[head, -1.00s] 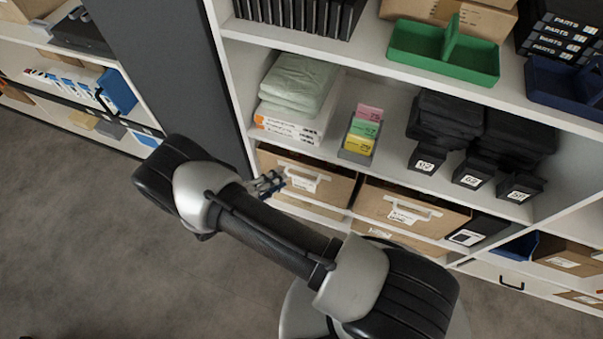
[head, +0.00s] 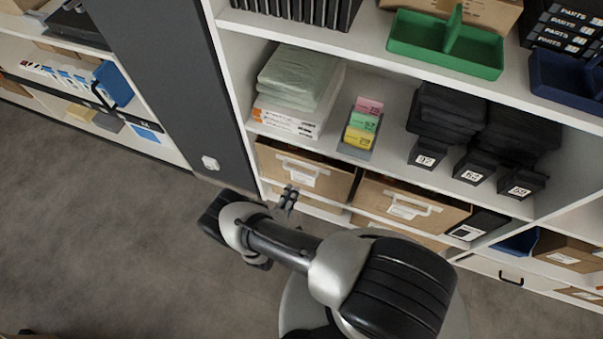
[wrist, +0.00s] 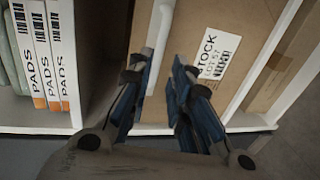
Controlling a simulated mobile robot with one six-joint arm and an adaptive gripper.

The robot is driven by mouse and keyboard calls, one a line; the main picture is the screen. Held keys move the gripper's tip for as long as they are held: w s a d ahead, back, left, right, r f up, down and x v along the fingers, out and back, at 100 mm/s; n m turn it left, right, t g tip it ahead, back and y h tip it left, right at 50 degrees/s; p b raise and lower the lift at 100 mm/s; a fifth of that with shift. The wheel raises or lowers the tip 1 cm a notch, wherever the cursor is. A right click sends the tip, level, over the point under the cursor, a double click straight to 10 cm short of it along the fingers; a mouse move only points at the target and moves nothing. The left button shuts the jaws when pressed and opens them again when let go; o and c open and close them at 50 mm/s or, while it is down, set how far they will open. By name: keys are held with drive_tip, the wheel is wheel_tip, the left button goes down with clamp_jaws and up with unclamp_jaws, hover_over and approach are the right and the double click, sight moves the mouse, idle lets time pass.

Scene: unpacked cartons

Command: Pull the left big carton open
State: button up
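The left big carton (head: 335,187) is a brown box in a low shelf bay, its front near the shelf edge. Its front has a white bar handle (head: 297,163) and a white label. In the wrist view the carton front (wrist: 205,20) fills the middle, with the handle (wrist: 160,35) upright in the picture. My gripper (head: 288,190) is in front of the carton, just below its handle in the head view. In the wrist view my gripper (wrist: 159,75) has its fingers apart, with the handle's end showing in the gap. I cannot tell whether they touch it.
A second big carton (head: 440,215) stands to the right. White boxes with a pale folded stack (head: 300,75) and a card tray (head: 357,145) sit on the shelf above. A dark panel (head: 165,75) stands left. Another carton (wrist: 285,80) lies beyond a shelf board (wrist: 262,60). Floor is clear at left.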

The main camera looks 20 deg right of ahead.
sight(301, 172)
drive_tip(key=b+x, duration=0.2)
drive_tip(key=x, duration=0.8)
drive_tip(key=shift+w+d+b, duration=0.2)
drive_tip(key=shift+w+b, duration=0.15)
drive_tip(key=shift+c, duration=0.5)
clamp_jaws()
